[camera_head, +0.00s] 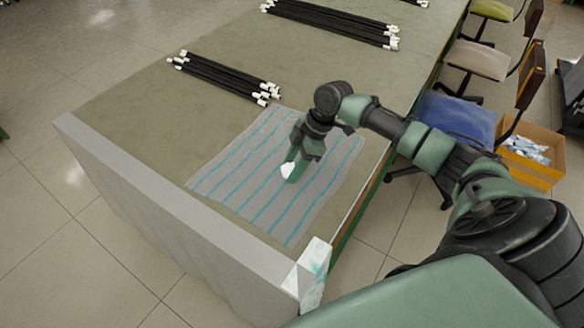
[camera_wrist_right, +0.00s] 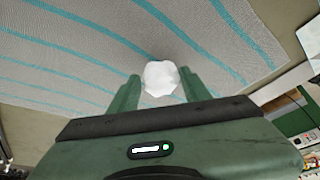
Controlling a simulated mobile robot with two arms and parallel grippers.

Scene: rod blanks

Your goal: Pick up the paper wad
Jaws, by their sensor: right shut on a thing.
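The white crumpled paper wad (camera_head: 287,170) is between the fingers of my right gripper (camera_head: 293,164), over the striped cloth (camera_head: 231,176) in the head view. In the right wrist view the paper wad (camera_wrist_right: 160,77) sits between the two green fingertips of my right gripper (camera_wrist_right: 160,90), which are shut on it. The grey cloth with blue stripes (camera_wrist_right: 60,60) fills the background there. I cannot tell for sure whether the wad still touches the cloth. My left gripper is not in view.
Bundles of black rods with white ends lie on the table (camera_head: 120,110), one bundle (camera_head: 225,77) behind the cloth and another (camera_head: 330,22) farther back. Chairs, one with a blue seat (camera_head: 458,117), and a yellow box (camera_head: 535,160) stand to the right. A pale panel (camera_head: 170,200) edges the table.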

